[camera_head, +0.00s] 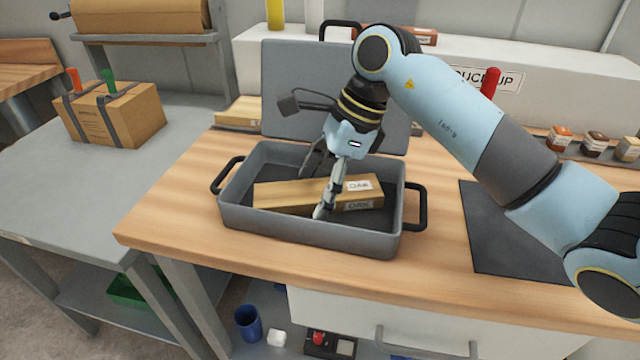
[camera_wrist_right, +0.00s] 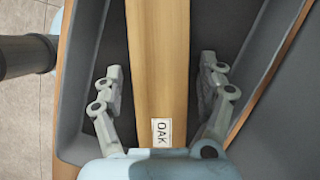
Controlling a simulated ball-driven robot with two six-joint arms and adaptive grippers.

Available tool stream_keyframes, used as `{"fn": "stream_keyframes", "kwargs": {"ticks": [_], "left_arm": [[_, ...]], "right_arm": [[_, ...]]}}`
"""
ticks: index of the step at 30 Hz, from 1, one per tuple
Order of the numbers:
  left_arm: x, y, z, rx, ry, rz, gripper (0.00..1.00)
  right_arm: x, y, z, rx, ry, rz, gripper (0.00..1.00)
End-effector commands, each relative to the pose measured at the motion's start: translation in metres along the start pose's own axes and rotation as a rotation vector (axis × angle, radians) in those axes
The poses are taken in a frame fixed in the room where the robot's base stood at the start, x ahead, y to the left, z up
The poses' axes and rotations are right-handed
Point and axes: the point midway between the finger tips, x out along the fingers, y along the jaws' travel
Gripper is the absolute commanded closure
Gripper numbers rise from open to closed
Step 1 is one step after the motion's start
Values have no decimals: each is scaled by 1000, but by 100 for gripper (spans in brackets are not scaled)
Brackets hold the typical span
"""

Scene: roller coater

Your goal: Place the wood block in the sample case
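The wood block (camera_head: 290,194) is a long light-brown bar with white OAK labels. It lies inside the grey sample case (camera_head: 300,233), lengthwise, with the case's lid (camera_head: 285,100) standing open at the back. My right gripper (camera_head: 325,190) reaches down into the case at the block. In the right wrist view the block (camera_wrist_right: 158,65) runs between the two spread fingers of the gripper (camera_wrist_right: 162,95), with a visible gap on each side. The gripper is open and holds nothing. My left gripper is in neither view.
The case has black handles (camera_head: 418,207) at both ends. A dark mat (camera_head: 505,235) lies to the right on the wooden bench. Small jars (camera_head: 594,143) stand on a strip at the back right. Another wood piece (camera_head: 238,112) lies behind the case. A cardboard box (camera_head: 115,115) sits on the grey table.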

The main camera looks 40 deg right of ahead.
Motion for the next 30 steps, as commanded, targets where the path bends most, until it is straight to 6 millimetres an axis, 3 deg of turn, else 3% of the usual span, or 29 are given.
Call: {"fn": "stream_keyframes", "kwargs": {"ticks": [11, 24, 30], "left_arm": [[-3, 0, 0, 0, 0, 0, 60], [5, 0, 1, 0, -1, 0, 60], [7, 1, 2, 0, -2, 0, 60]], "right_arm": [[-8, -1, 1, -1, 0, -3, 23], [-98, -1, 0, -3, 4, -4, 23], [-120, 0, 0, -1, 2, -2, 23]]}}
